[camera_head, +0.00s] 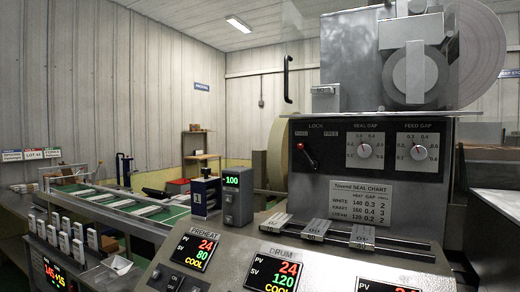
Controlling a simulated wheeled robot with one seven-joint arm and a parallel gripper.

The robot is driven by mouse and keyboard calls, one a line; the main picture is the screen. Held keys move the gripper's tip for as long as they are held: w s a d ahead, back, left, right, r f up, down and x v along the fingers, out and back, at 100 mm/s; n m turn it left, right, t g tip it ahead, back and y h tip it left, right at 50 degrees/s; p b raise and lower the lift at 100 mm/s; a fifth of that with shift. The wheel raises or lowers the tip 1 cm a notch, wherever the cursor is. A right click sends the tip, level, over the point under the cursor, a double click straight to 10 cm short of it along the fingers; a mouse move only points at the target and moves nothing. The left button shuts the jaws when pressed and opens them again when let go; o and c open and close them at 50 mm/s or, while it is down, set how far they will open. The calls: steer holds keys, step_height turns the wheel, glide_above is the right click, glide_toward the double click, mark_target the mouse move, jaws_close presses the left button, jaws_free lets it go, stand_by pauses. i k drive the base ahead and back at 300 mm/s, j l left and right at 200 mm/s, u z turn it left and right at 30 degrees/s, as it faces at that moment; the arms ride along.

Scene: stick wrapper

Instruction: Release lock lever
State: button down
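The lock lever (306,155) is on the dark upright panel of the machine, under the word LOCK. It is a short lever with a red knob at its upper end, and it tilts up and to the left. The left label above it is too small to read surely; the right one reads FREE. To its right on the same panel are the SEAL GAP dial (365,150) and the FEED GAP dial (418,152). My gripper is not in view.
A sloped console (225,262) with lit PREHEAT and DRUM displays lies in front of the panel. Metal blocks (314,229) sit on the ledge below it. A black handle (287,78) stands above the lever. A grey box (238,197) reading 100 and a green conveyor (150,212) are left.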

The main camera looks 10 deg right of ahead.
mark_target(314, 164)
steer(key=i+j, duration=0.2)
steer(key=j, duration=0.2)
steer(key=i+j+z, duration=0.1)
steer(key=j, duration=0.3)
steer(key=i+j, duration=0.3)
steer(key=j, duration=0.15)
steer(key=i+j, duration=0.2)
steer(key=j, duration=0.2)
steer(key=i+j+z, duration=0.1)
steer(key=j, duration=0.3)
steer(key=i+j, duration=0.25)
steer(key=j, duration=0.2)
steer(key=i+j+z, duration=0.1)
steer(key=j, duration=0.35)
steer(key=i+j, duration=0.25)
steer(key=j, duration=0.2)
